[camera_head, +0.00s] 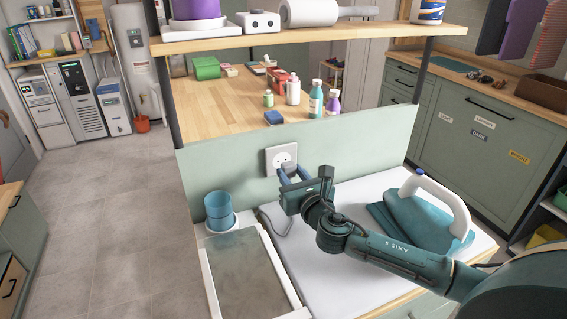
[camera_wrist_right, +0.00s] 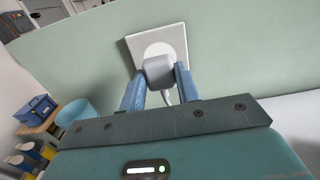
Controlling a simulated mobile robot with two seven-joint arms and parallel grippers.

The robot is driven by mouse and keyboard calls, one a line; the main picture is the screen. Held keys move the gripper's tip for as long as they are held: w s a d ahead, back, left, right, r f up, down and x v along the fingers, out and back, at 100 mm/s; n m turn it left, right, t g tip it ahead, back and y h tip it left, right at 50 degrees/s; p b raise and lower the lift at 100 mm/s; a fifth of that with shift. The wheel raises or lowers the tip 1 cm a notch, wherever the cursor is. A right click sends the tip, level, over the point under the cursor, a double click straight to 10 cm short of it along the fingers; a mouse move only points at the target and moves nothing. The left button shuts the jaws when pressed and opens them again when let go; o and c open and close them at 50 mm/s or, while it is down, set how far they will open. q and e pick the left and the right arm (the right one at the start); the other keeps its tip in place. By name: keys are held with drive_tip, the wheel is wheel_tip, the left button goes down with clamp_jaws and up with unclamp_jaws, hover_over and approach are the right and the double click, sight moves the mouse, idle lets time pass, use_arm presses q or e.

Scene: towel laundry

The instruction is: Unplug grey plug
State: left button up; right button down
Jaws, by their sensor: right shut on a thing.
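The grey plug (camera_head: 289,167) sits at a white wall outlet (camera_head: 275,155) on the green panel behind the white worktop. In the right wrist view the grey plug (camera_wrist_right: 158,70) is up against the face of the outlet (camera_wrist_right: 171,38). My right gripper (camera_head: 292,174) reaches it from the front, and its blue fingers are shut on the plug's two sides. The right gripper also shows in the wrist view (camera_wrist_right: 159,82). A grey cord (camera_head: 283,232) runs down from the plug area to the worktop. My left gripper is not in view.
A blue cup (camera_head: 219,210) stands left of the outlet, near a grey tray-like panel with a white frame (camera_head: 206,275). A shelf (camera_head: 300,37) overhangs the wooden counter behind.

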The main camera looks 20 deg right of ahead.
drive_tip(key=shift+s, duration=1.45)
drive_tip(key=shift+a, duration=0.1)
